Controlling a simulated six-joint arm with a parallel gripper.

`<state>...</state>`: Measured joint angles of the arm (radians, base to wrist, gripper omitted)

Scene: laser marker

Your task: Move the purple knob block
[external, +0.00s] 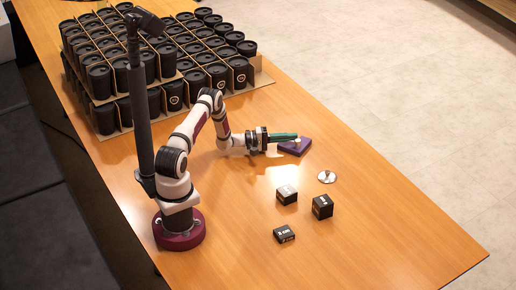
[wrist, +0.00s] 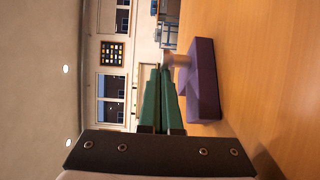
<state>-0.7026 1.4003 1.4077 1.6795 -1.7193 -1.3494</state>
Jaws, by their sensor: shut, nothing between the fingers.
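The purple knob block (external: 291,149) lies on the wooden table, in front of my gripper. My gripper (external: 296,136) has green fingers held roughly level, with the tips at or just by the knob. The green fingers (wrist: 160,68) come together at their tips in the wrist view and hold nothing. I cannot tell whether the tips touch the knob.
Black cubes (external: 287,195) (external: 322,206) and a flat black box (external: 284,234) lie nearer the camera. A small silver disc-like thing (external: 326,177) lies right of the block. Stacked black canisters in cardboard dividers (external: 240,72) fill the back left. The table's right side is clear.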

